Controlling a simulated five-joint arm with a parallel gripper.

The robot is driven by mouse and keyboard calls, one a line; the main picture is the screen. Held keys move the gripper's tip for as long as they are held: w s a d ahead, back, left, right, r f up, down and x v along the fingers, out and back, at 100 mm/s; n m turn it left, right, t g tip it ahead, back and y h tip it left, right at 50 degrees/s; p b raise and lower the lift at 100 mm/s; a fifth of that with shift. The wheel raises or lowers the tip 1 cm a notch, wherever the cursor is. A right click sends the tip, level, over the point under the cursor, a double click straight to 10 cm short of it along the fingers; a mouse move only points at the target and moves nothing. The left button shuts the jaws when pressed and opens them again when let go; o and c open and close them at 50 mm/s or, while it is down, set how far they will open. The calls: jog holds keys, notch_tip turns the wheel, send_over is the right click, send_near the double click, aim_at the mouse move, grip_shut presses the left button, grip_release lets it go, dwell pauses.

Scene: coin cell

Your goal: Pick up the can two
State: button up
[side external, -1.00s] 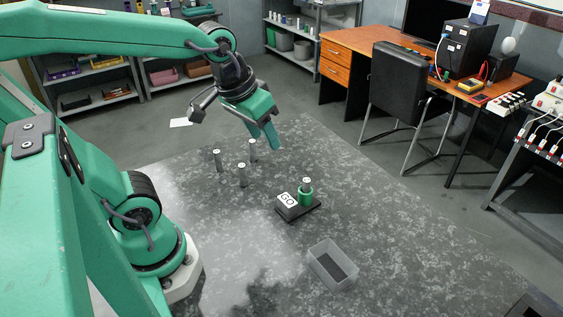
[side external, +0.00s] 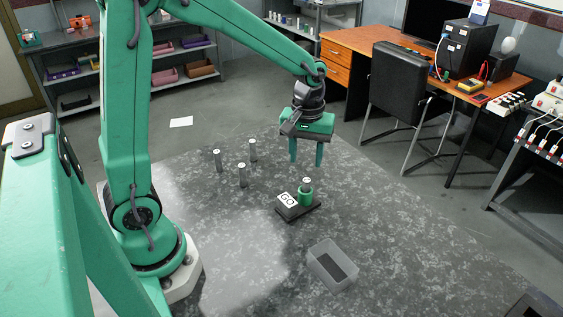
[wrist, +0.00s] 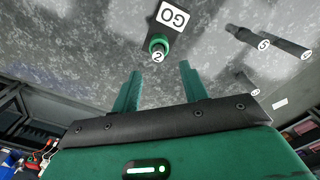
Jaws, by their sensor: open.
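Can two is the small cylinder whose top is marked 2 in the wrist view (wrist: 158,56). It stands upright in a green holder (side external: 305,199) on a dark base with a white GO label (side external: 287,199). In the side view the can (side external: 306,183) shows just above the holder. My gripper (side external: 306,164) is open and empty, its fingers pointing down above and slightly behind the can. In the wrist view my gripper's fingers (wrist: 160,80) lie either side of the can's line, apart from it.
Several grey numbered cans (side external: 242,175) stand upright to the left on the speckled table (side external: 400,240). A clear bin (side external: 332,266) sits in front of the GO base. A desk (side external: 350,45) and chair (side external: 396,85) stand beyond the table. The table's right side is clear.

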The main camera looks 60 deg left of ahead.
aim_at(307, 180)
jog(key=shift+w+f, duration=0.25)
jog(key=shift+f, duration=0.15)
jog(key=shift+f, duration=1.35)
jog(key=shift+f, duration=2.55)
grip_shut()
